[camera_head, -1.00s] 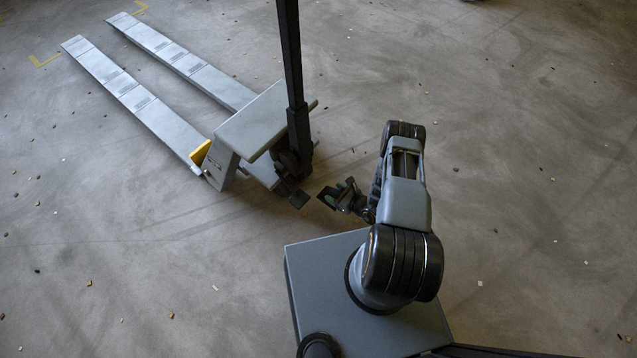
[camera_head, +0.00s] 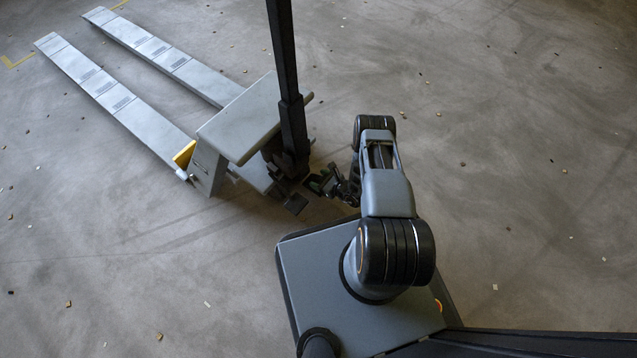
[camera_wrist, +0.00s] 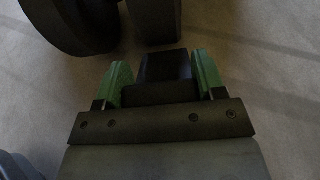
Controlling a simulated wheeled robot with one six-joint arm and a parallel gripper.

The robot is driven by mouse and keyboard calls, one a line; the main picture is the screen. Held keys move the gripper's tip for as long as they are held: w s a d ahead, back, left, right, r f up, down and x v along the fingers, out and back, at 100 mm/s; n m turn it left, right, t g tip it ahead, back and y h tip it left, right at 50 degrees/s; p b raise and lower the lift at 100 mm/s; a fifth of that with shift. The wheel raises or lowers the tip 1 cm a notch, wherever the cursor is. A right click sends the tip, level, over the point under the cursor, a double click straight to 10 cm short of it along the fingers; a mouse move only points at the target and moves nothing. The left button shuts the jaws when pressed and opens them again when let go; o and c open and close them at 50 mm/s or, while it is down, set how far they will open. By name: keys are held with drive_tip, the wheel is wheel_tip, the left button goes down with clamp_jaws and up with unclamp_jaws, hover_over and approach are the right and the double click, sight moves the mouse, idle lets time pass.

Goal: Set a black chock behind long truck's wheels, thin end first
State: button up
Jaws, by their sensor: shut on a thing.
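The long truck is a grey pallet truck (camera_head: 236,128) with two long forks and an upright dark handle, at the upper left of the head view. Two of its dark wheels, the left wheel (camera_wrist: 72,22) and the right wheel (camera_wrist: 155,18), show at the top of the wrist view. My gripper (camera_wrist: 165,75) has green fingers shut on the black chock (camera_wrist: 166,66). The chock's front lies just short of the right wheel; I cannot tell if they touch. Which end is thin is too dark to tell. In the head view my gripper (camera_head: 322,183) is low beside the handle's foot.
A small black plate (camera_head: 296,204) sticks out from the truck's foot, left of my gripper. A yellow part (camera_head: 184,153) sits on the truck's near side. Small bits of litter lie about the grey floor (camera_head: 520,180). The floor to the right is otherwise clear.

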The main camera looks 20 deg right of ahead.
sight(311, 179)
drive_tip(key=f+b, duration=0.1)
drive_tip(key=f, duration=0.1)
drive_tip(key=f+b, duration=0.1)
drive_tip(key=shift+w+f+b, duration=0.25)
drive_tip(key=shift+f+b, duration=0.05)
drive_tip(key=shift+f, duration=0.05)
drive_tip(key=shift+r, duration=0.1)
drive_tip(key=o, duration=1.2)
drive_tip(key=shift+f, duration=0.2)
drive_tip(key=shift+r, duration=0.1)
